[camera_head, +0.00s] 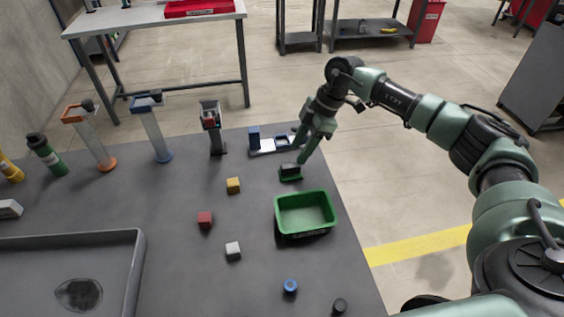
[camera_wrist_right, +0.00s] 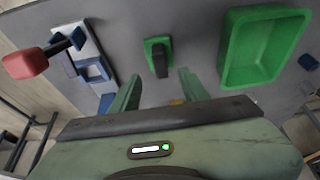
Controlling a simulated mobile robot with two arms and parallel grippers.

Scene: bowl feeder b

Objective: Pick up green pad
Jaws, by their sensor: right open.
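The green pad (camera_head: 290,179) lies on the grey table behind the green bin, with a dark block or grip standing on it. In the right wrist view the pad (camera_wrist_right: 149,44) shows as a green base under the dark upright part, just beyond my fingertips. My right gripper (camera_head: 304,148) is above and close to the pad, pointing down at it. In the right wrist view the two fingers (camera_wrist_right: 160,90) are spread with nothing between them. I cannot tell any contact with the pad. My left gripper is not in view.
The green bin (camera_head: 306,230) stands in front of the pad. A blue-and-white fixture (camera_head: 268,147) is just behind it. Yellow (camera_head: 233,185), red (camera_head: 205,220) and white (camera_head: 233,250) cubes lie to the left. Several tube stands line the back; a grey tray (camera_head: 137,262) is at left.

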